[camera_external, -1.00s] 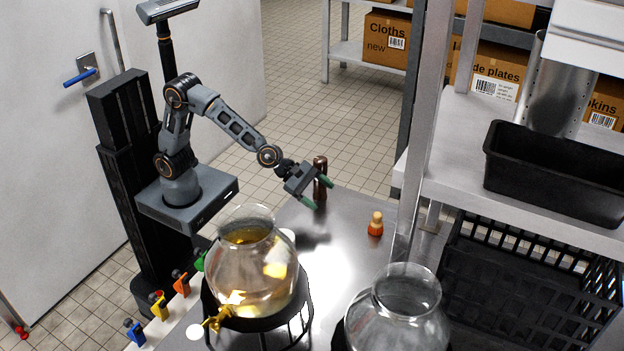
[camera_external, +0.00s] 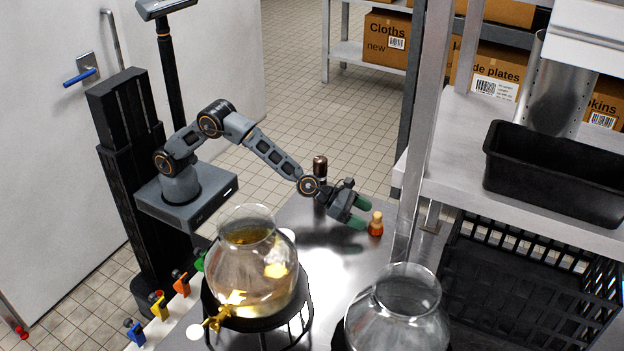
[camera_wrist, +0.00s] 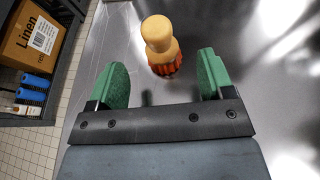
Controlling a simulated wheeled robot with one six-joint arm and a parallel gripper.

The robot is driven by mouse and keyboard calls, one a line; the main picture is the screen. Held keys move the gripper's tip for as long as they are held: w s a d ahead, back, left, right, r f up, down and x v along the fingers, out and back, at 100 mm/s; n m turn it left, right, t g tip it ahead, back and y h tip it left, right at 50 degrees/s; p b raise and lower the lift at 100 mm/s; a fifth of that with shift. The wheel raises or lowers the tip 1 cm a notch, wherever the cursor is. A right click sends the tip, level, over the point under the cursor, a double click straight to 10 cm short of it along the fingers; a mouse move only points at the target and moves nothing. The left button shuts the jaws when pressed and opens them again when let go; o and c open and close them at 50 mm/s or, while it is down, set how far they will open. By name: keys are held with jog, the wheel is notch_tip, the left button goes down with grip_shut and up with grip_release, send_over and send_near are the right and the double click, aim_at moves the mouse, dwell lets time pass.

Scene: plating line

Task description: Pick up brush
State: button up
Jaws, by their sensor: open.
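The brush (camera_external: 376,224) stands upright on the steel table, with a pale wooden knob handle and an orange-red lower part. In the wrist view the brush (camera_wrist: 161,46) is just ahead of my gripper, roughly centred between the fingers. My gripper (camera_external: 361,213) is low over the table, close to the brush on its left side. In the wrist view my gripper (camera_wrist: 162,80) shows its two green fingers spread apart with nothing between them. I cannot tell whether a finger touches the brush in the external view.
A dark brown bottle-like object (camera_external: 320,172) stands behind my wrist. A glass dispenser of amber liquid (camera_external: 250,270) and an empty glass jar (camera_external: 398,318) stand at the front. A shelf post (camera_external: 415,150) rises right of the brush. The steel table (camera_external: 345,265) between them is clear.

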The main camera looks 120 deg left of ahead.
aim_at(372, 221)
jog(key=shift+f+p+x, duration=0.2)
jog(key=shift+p+x, duration=1.5)
jog(key=shift+x, duration=0.95)
jog(key=shift+c, duration=0.3)
jog(key=c, duration=0.9)
